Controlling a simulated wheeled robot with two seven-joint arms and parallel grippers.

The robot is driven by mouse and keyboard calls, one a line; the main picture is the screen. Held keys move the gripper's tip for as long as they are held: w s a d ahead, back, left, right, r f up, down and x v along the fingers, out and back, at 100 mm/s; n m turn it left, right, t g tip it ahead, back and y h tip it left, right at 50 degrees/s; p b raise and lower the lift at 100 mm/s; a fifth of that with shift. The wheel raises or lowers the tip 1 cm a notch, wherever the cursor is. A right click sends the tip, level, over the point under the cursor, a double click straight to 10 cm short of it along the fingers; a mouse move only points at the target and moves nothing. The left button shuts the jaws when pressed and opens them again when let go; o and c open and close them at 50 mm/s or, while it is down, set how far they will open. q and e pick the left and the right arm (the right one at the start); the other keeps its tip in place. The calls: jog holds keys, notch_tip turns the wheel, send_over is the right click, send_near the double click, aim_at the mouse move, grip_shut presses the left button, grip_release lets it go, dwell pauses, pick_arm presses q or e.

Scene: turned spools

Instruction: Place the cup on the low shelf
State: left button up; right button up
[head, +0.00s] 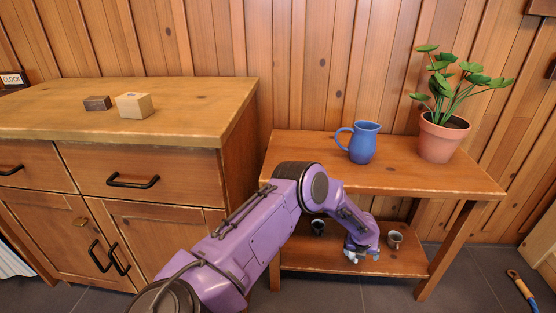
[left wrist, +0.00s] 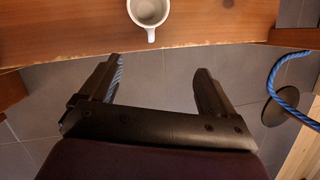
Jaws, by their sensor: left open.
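A white cup (left wrist: 148,12) shows there on the wooden shelf, beyond the fingertips and cut by the top edge. My right gripper is not in view.
The upper shelf (head: 400,182) bears a blue jug (head: 361,142) and a potted plant (head: 440,137) above my gripper. A wooden cabinet (head: 190,100) with two small blocks stands at the left. A blue cord (left wrist: 275,75) lies at the right in the left wrist view.

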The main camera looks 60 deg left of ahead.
pick_arm(q)
jog(key=s+d+f+n+h, duration=0.1)
jog(key=s+d+f+n, duration=0.2)
jog(key=s+d+n, duration=0.4)
jog(key=s+d+f+n+h, duration=0.1)
jog(key=s+d+f+n, duration=0.15)
jog(key=s+n, duration=0.5)
jog(key=s+d+f+n+h, duration=0.1)
jog(key=s+d+f+n, duration=0.35)
jog(key=s, duration=0.45)
jog(key=s+a+r+n+y, duration=0.2)
jog(key=s+a+n, duration=0.3)
jog(key=s+n, duration=0.3)
jog(key=s+a+r+n+y, duration=0.3)
jog(key=s+a+r+n, duration=0.1)
jog(key=s+n, duration=0.4)
jog(key=shift+s+a+r+n+g, duration=0.15)
jog(key=shift+s+a+n+g, duration=0.15)
jog(key=shift+s+a, duration=0.6)
jog(key=shift+s+d, duration=0.15)
